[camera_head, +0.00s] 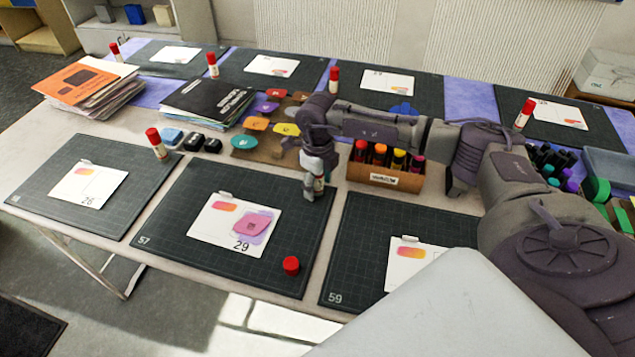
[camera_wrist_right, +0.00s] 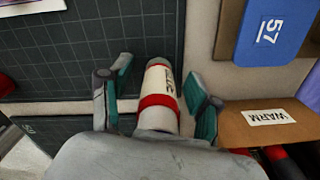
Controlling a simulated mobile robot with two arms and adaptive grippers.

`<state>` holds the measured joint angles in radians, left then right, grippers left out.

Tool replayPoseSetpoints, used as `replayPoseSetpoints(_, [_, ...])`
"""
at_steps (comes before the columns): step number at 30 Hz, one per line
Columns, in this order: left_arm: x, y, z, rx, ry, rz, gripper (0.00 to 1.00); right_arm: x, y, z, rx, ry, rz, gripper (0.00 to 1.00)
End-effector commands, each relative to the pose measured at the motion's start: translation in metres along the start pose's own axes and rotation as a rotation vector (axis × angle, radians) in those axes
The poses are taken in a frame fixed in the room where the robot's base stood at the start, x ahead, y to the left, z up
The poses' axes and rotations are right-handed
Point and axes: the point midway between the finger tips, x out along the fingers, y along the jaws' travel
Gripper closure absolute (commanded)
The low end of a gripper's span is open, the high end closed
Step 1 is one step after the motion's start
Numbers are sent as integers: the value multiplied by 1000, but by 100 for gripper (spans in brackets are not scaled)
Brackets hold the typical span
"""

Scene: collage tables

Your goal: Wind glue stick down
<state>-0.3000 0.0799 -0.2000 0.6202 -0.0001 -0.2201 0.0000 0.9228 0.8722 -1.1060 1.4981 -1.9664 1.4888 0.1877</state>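An uncapped white glue stick (camera_head: 319,184) with a red band is at the far right corner of mat 57 (camera_head: 180,235). It also shows in the right wrist view (camera_wrist_right: 157,82). My right gripper (camera_head: 314,182) is around it, one finger on each side. The wrist view shows gaps between the teal finger pads (camera_wrist_right: 160,72) and the stick, so the gripper is open. The stick's lower end is hidden there by the gripper body. A loose red cap (camera_head: 291,265) sits on the mat's near right part. My left gripper is not in view.
A cardboard box of red and yellow bottles (camera_head: 385,178) stands just right of my gripper. Colored paper pieces (camera_head: 257,123) lie behind it. A card (camera_head: 210,213) with pink and purple shapes lies on mat 57. Capped glue sticks (camera_head: 156,143) stand by other mats.

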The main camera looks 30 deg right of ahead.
Motion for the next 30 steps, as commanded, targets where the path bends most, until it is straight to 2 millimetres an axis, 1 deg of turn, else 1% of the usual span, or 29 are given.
replayPoseSetpoints(14, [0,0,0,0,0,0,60,-1,1,1,-1,-2,1,37])
replayPoseSetpoints(17, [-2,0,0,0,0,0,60,-2,1,1,28,-2,2,37])
replayPoseSetpoints(20, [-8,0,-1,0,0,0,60,-3,1,0,150,-1,2,37])
replayPoseSetpoints(30, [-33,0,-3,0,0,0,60,-4,1,0,738,0,4,37])
